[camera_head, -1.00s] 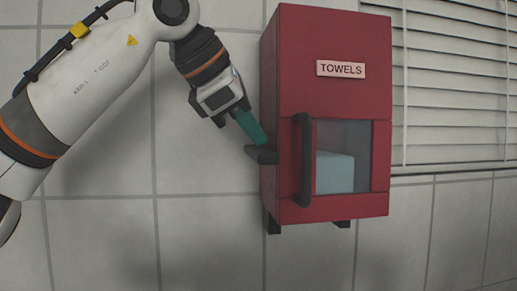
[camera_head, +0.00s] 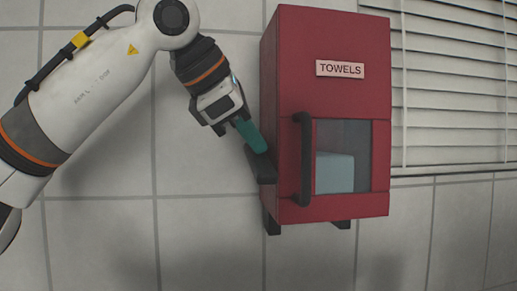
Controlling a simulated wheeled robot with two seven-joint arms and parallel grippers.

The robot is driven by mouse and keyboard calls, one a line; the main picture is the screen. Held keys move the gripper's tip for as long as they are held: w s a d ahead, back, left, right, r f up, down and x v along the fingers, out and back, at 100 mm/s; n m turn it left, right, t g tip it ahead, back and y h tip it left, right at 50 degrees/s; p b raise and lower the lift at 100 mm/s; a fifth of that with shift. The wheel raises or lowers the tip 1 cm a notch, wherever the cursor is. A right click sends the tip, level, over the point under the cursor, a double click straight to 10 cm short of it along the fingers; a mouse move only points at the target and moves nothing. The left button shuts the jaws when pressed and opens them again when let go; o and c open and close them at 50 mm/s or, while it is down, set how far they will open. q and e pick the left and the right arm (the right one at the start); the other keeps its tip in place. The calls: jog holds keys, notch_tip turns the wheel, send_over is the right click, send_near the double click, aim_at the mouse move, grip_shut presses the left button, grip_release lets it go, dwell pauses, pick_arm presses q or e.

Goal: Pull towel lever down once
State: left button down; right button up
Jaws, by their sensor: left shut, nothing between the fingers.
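The red towel dispenser (camera_head: 350,98) hangs on the tiled wall, with a "TOWELS" label (camera_head: 340,69) on its front. The dark towel lever (camera_head: 265,170) sticks out at its left side. It slopes, its end nearer the dispenser's front being lower. My left gripper (camera_head: 254,145), with teal fingers, is shut and empty. Its fingertips are at the top of the lever and appear to touch it. The fingertips hide part of the lever. My right gripper is not in view.
A dark vertical handle (camera_head: 303,160) stands out from the dispenser's front, beside a small window showing a pale blue block (camera_head: 334,173). White blinds (camera_head: 455,90) are on the right. The wall below and left of the dispenser is clear.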

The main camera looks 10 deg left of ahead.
pick_arm(q)
jog(key=shift+f+b, duration=0.55)
jog(key=shift+f, duration=0.25)
dwell(0.4)
jog(key=shift+r, duration=0.1)
jog(key=shift+r+p, duration=1.95)
jog(key=shift+p, duration=0.1)
notch_tip(320, 180, up, 5)
jog(key=p, duration=0.5)
